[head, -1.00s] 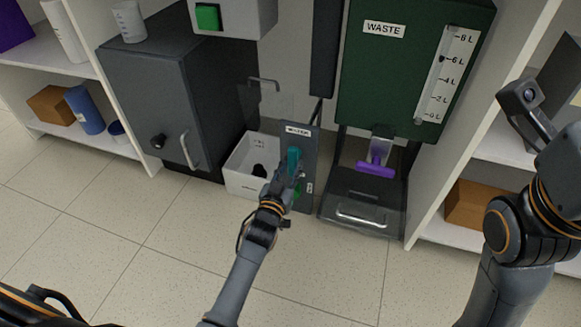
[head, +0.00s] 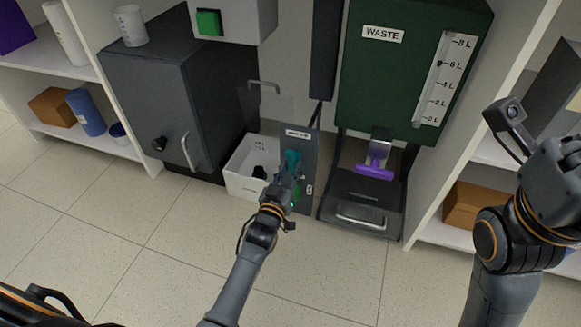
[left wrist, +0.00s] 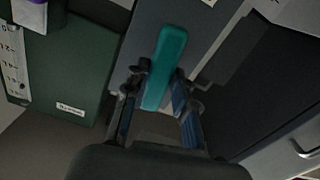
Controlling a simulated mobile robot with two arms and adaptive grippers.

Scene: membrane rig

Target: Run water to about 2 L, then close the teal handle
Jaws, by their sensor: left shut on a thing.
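The teal handle (head: 292,159) is on a grey panel (head: 309,160) with a white label at its top. My left gripper (head: 285,178) is shut on the handle and partly hides it. In the left wrist view the teal handle (left wrist: 165,68) lies between the two fingers (left wrist: 160,95). The green tank (head: 395,90), labelled WASTE, has a litre scale (head: 446,80) with a dark marker near 6 L. My right arm is at the right; its fingers do not show. No running water is visible.
A purple handle (head: 374,170) sits under the tank, above a dark drawer (head: 361,213). A white bin (head: 240,188) stands left of the panel, beside a dark cabinet (head: 150,105). A green button (head: 208,22) is above. Shelves stand at both sides; the floor (head: 150,255) in front is clear.

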